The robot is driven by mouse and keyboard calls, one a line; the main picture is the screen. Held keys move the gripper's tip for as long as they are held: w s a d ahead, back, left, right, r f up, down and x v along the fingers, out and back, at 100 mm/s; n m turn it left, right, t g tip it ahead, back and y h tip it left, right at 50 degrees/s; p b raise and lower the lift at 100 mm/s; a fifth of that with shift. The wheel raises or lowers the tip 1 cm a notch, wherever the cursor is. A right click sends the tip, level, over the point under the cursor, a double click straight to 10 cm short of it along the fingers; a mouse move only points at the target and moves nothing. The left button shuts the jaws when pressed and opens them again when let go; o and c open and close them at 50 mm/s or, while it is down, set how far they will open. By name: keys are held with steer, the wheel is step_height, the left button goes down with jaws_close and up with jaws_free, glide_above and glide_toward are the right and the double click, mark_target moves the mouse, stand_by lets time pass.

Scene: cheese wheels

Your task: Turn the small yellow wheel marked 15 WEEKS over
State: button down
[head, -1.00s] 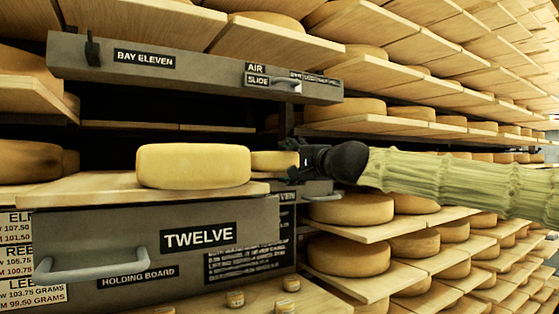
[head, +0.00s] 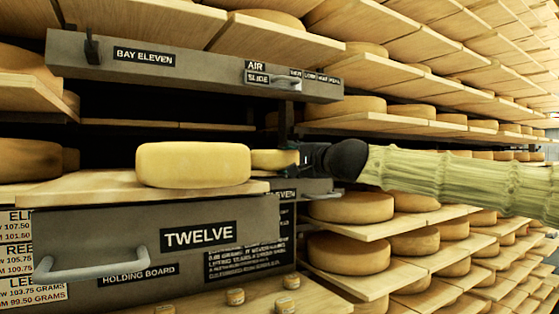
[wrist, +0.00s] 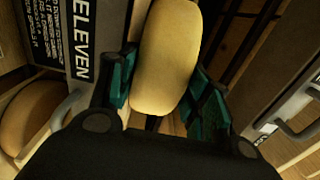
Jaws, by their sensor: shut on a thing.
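A small yellow cheese wheel (head: 272,160) lies about level, behind and to the right of a larger pale yellow wheel (head: 193,165) that hides its left end. My gripper (head: 300,157) reaches in from the right and is shut on the small wheel's right side. In the wrist view the small wheel (wrist: 165,60) sits between the teal finger pads of my gripper (wrist: 163,90). I cannot read any 15 WEEKS marking on it. Whether it touches the surface below is hidden.
The large wheel rests on a holding board (head: 90,188) above the drawer marked TWELVE (head: 160,250). A grey beam marked BAY ELEVEN (head: 200,70) with an AIR SLIDE handle hangs above. Shelves of wheels (head: 350,207) fill the right.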

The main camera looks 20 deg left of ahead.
steer(key=shift+r, duration=0.45)
steer(key=shift+r+p, duration=0.35)
steer(key=shift+p, duration=0.15)
steer(key=shift+r+p, duration=0.3)
steer(key=shift+a+f+b, duration=0.1)
steer(key=shift+f+b, duration=0.05)
steer(key=shift+b, duration=0.5)
steer(key=shift+b, duration=0.7)
steer(key=shift+d, duration=0.2)
